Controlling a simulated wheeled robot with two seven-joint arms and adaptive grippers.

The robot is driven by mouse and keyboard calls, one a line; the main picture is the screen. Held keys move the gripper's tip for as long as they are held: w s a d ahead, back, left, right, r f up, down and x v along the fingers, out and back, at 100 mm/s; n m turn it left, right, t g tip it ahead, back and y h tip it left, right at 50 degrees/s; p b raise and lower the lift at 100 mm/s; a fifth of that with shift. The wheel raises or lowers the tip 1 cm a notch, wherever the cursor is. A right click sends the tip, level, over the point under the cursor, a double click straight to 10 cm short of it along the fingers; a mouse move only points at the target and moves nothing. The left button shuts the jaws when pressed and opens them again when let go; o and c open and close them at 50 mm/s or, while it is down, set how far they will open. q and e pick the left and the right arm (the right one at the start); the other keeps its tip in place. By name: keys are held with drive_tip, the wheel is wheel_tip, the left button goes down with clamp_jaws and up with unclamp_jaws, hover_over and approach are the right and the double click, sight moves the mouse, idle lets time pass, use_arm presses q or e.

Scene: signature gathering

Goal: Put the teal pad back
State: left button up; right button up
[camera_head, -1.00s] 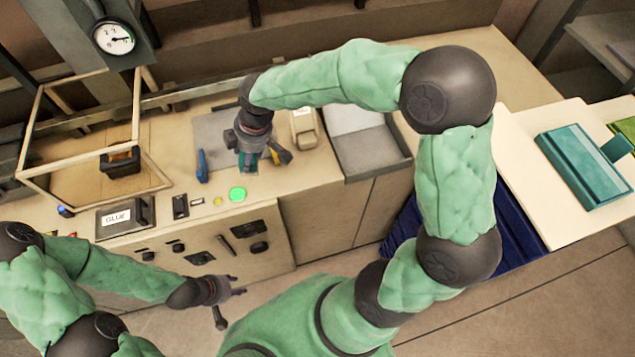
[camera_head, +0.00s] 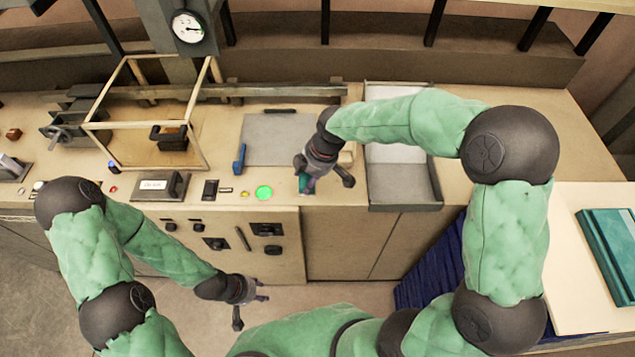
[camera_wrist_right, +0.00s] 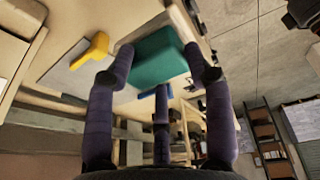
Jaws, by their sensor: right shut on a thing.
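My right gripper (camera_head: 312,172) is over the bench near its front edge, to the right of the green button. In the right wrist view its dark purple fingers are closed around a teal block, the teal pad (camera_wrist_right: 158,57). Only a sliver of the pad (camera_head: 305,184) shows below the fingers in the head view. The grey mat (camera_head: 272,140) lies on the bench behind and left of that gripper. My left gripper (camera_head: 252,298) hangs empty in front of the bench, low, with its fingers apart.
A blue item (camera_head: 239,158) stands at the mat's left edge. A grey tray (camera_head: 404,190) is to the right. A wooden frame (camera_head: 150,120) and a labelled box (camera_head: 158,186) are to the left. A teal book (camera_head: 612,245) lies on the right table. A yellow tool (camera_wrist_right: 90,50) shows in the wrist view.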

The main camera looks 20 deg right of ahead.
drive_tip(key=w+d+f, duration=0.1)
drive_tip(key=d+f, duration=0.1)
drive_tip(key=f, duration=0.1)
drive_tip(key=w+d+f, duration=0.1)
drive_tip(key=f, duration=0.1)
drive_tip(key=shift+w, duration=0.3)
drive_tip(key=f, duration=0.3)
drive_tip(key=shift+w+d+f, duration=0.1)
drive_tip(key=shift+w+f, duration=0.1)
drive_tip(key=shift+f, duration=0.1)
drive_tip(key=shift+s, duration=0.1)
drive_tip(key=shift+f, duration=0.15)
drive_tip(key=o, duration=1.3)
drive_tip(key=shift+o, duration=0.2)
drive_tip(key=shift+r, duration=0.25)
